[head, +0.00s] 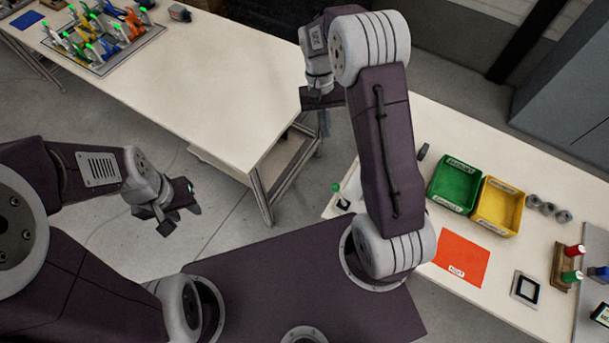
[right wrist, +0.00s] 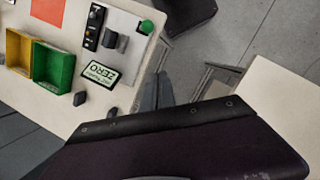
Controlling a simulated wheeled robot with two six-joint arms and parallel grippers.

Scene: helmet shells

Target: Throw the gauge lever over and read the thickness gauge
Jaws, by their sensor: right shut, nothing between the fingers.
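The gauge lever's green knob (head: 336,187) shows at the left end of the right-hand table, with most of the gauge hidden behind my right arm. In the right wrist view the green knob (right wrist: 147,27) stands near the table edge beside grey blocks (right wrist: 116,41) and a black panel (right wrist: 94,27). A pale label or display (right wrist: 100,74) reads ZERO; I cannot make out a thickness reading. My right gripper (right wrist: 157,92) is shut and empty, apart from the knob, over the gap between tables. My left gripper (head: 180,219) is open and empty above the floor.
Green (head: 455,184) and yellow (head: 497,206) bins, an orange sheet (head: 461,258) and grey rings (head: 548,208) lie on the right-hand table. A rack (head: 105,38) of colored clamps stands on the far-left table (head: 215,90), whose near part is clear.

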